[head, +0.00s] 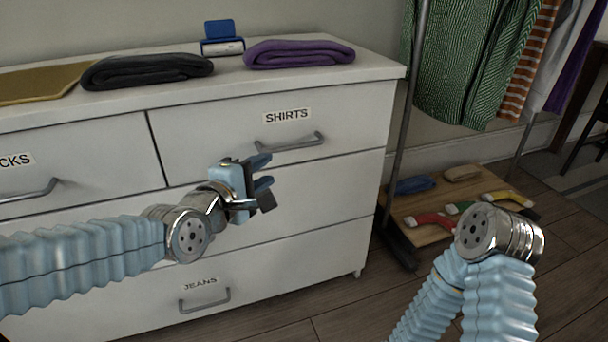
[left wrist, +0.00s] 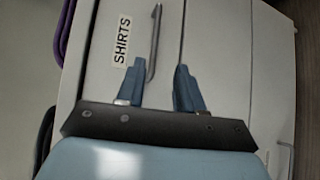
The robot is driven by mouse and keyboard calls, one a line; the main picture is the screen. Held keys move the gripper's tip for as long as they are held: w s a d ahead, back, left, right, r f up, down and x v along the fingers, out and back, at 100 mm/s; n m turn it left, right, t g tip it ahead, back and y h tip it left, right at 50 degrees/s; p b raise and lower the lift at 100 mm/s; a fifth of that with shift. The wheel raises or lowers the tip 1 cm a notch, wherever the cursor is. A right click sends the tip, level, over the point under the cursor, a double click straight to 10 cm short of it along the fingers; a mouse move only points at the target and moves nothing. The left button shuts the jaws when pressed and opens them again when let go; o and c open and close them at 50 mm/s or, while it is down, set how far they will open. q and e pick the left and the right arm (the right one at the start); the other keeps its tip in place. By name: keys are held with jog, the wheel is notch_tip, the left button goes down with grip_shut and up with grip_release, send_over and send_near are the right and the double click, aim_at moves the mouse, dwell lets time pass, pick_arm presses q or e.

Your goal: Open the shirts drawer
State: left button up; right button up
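The shirts drawer (head: 220,138) is the upper right drawer of a white dresser, and its front is flush with the dresser. Its label (head: 287,115) reads SHIRTS, and its grey bar handle (head: 290,143) sits below the label. My left gripper (head: 263,171) is open and empty, in front of the dresser, just left of and below the handle in the head view. In the left wrist view the handle (left wrist: 154,45) shows beyond the two spread fingertips (left wrist: 161,68), in line with the gap. My right gripper is not in view; only my right arm shows.
Folded dark cloth (head: 147,70), folded purple cloth (head: 299,53) and a blue-and-white item (head: 222,38) lie on the dresser top. A clothes rack (head: 404,115) with hanging clothes and a low wooden shelf (head: 425,236) stands to the right. The jeans drawer (head: 275,262) is below.

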aim_at(294, 148)
pick_arm(q)
jog(key=x, duration=0.4)
jog(key=p+x, duration=0.1)
jog(key=x, duration=0.8)
jog(key=shift+w+d+r+p, duration=0.15)
jog(key=shift+d+r+p, duration=0.15)
jog(key=shift+p, duration=0.1)
grip_shut()
